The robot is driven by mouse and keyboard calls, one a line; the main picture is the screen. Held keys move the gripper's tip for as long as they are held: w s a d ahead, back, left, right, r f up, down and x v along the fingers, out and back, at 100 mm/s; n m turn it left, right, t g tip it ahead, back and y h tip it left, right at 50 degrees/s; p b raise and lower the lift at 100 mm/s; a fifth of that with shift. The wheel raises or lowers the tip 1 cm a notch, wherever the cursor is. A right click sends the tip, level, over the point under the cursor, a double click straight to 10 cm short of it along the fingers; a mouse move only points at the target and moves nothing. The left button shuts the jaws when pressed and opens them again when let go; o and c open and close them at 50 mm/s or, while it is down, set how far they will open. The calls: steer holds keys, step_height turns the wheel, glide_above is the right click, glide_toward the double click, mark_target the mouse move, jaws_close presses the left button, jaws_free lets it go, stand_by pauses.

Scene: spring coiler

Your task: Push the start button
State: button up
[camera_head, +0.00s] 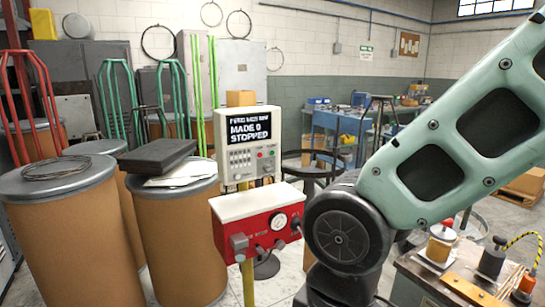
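A pale control panel (228,178) stands on a yellow post left of centre. Its black screen (249,128) reads "MADE 0" and "STOPPED" under a blurred top line. Below the screen are a keypad (240,160) and a few small coloured buttons (266,154) at the right. The buttons are too small to tell which one is the start button. My green arm reaches in from the right, and its dark joint is right of and below the panel. My gripper is not in view.
A red box (262,238) with a gauge and knobs is mounted under the panel, close to my arm. Brown drums (72,245) stand on the left, one bearing a black case (158,156). A bench (425,280) with small items is at the lower right.

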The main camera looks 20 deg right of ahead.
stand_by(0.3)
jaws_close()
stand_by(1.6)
